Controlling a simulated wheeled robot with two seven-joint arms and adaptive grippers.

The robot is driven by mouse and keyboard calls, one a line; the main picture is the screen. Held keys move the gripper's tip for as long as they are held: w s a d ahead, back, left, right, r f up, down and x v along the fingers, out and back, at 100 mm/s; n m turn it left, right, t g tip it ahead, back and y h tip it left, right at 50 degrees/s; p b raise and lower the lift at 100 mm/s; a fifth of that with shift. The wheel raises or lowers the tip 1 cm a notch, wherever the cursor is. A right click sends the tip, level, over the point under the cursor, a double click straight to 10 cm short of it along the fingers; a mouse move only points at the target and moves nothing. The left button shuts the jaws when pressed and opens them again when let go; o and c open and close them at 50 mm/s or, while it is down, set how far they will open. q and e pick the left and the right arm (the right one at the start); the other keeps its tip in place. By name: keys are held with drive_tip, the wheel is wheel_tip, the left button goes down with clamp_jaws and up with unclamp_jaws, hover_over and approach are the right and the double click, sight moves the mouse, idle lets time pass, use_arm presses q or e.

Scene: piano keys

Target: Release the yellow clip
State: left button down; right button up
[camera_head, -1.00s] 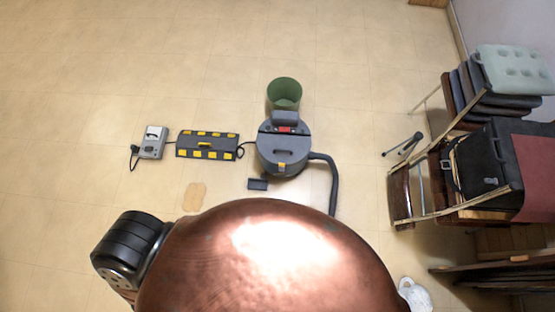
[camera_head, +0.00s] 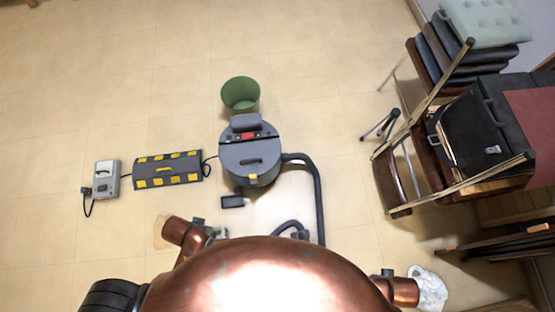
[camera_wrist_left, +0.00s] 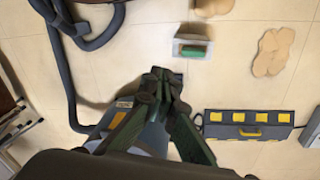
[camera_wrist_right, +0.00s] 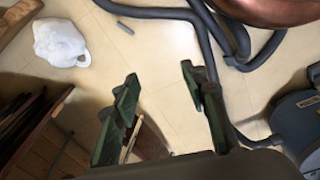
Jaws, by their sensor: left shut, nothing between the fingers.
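A small yellow patch (camera_head: 252,182), which looks like the yellow clip, sits on the front rim of the grey vacuum cleaner (camera_head: 248,150). A yellow part (camera_wrist_left: 117,119) also shows on the vacuum in the left wrist view, beside my left fingers; contact cannot be told. My left gripper (camera_head: 207,233) is below and left of the vacuum in the head view. Its fingers (camera_wrist_left: 162,84) are together and hold nothing in the left wrist view. My right gripper (camera_wrist_right: 160,78) is open and empty, above the floor; in the head view it is mostly hidden by my copper body.
The dark hose (camera_head: 320,205) curls right of the vacuum. A black-and-yellow case (camera_head: 168,170), a grey box (camera_head: 107,180) and a green bin (camera_head: 240,93) stand around it. A green-handled tool (camera_wrist_left: 193,49) lies on the floor.

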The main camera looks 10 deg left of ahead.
use_arm(q)
drive_tip(key=w+d+f+g+h, duration=0.1)
drive_tip(key=w+d+f, duration=0.1)
drive_tip(key=w+d, duration=0.55)
drive_tip(key=w+d+f+g+h, duration=0.1)
drive_tip(key=w+d+f, duration=0.1)
drive_tip(key=w+d, duration=0.55)
drive_tip(key=w+a+r+n+y, duration=0.1)
drive_tip(key=w+a+r+n, duration=0.1)
drive_tip(key=w, duration=0.6)
drive_tip(key=w+a+r+n+g+y, duration=0.1)
drive_tip(key=w+a+r, duration=0.2)
drive_tip(key=w, duration=0.5)
drive_tip(key=shift+w+a+r+n+y, duration=0.15)
drive_tip(key=shift+w+a+n+y, duration=0.15)
drive_tip(key=shift+n, duration=0.1)
use_arm(e)
drive_tip(key=s+a+f+y, duration=0.1)
drive_tip(key=s+a+f, duration=0.2)
drive_tip(key=f, duration=0.6)
drive_tip(key=shift+s+a+g, duration=0.2)
drive_tip(key=shift+a+g, duration=0.2)
drive_tip(key=shift+a, duration=0.75)
